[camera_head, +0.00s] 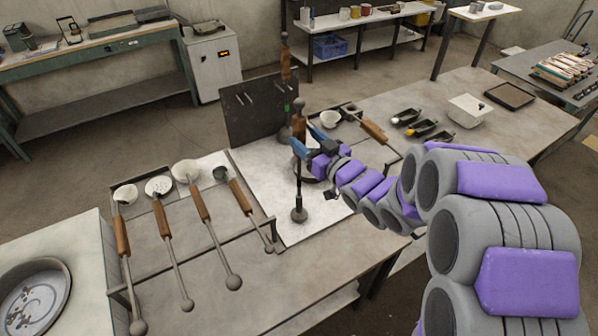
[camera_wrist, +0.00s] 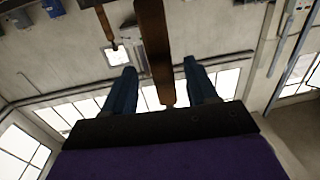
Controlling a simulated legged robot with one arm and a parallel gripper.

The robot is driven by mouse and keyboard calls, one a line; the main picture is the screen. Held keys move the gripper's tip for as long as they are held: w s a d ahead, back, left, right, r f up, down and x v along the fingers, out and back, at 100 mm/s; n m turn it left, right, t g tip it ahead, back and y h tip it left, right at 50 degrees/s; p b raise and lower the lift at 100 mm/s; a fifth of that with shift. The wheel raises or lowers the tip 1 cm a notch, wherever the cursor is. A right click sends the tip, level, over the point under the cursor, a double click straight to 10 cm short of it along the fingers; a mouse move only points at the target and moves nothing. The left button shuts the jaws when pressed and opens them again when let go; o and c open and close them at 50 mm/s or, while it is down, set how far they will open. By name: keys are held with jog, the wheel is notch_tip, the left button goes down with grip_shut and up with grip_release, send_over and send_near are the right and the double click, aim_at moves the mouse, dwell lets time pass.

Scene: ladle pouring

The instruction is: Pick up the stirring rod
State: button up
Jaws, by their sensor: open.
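A long upright tool that appears to be the stirring rod has a wooden handle (camera_head: 299,127) and a dark shaft with a round end (camera_head: 299,215) over the pale sheet. My gripper (camera_head: 308,148), with blue fingers, is at the lower part of this handle. In the wrist view, a brown wooden handle (camera_wrist: 155,45) runs between the two spread fingers of my gripper (camera_wrist: 159,66), with gaps on both sides. The fingers are open. Part of the shaft is hidden by my gripper in the head view.
A second upright wooden-handled tool (camera_head: 285,62) stands behind, by a dark panel (camera_head: 250,112). Several ladles (camera_head: 200,205) lie on a rack at the left. A white bowl (camera_head: 329,119) and another wooden-handled tool (camera_head: 374,131) are behind my arm. Small dark trays (camera_head: 421,128) lie further right.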

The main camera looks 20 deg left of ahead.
aim_at(295, 129)
jog(key=shift+b+x, duration=0.4)
jog(key=shift+x, duration=2.4)
jog(key=shift+r, duration=0.2)
jog(key=shift+s, duration=0.1)
grip_shut()
